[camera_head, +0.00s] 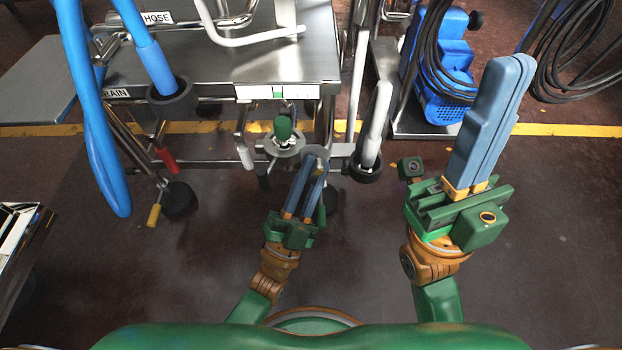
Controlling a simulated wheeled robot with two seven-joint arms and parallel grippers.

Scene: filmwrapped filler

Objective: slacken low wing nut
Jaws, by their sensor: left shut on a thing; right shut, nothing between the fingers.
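My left gripper (316,167) reaches forward to the front of the steel filler machine, low and just right of the green knob. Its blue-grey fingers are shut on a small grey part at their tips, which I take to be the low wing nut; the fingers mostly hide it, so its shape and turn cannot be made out. My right gripper (512,68) is raised at the right, its long blue fingers shut together with nothing between them, apart from the machine.
A green knob (283,128) stands on the machine's front. Blue hoses (100,130) hang at the left, near a DRAIN label (115,93). A white post (376,125) rises between my grippers. A blue unit (440,65) with black hoses stands behind my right gripper. Open floor lies at right.

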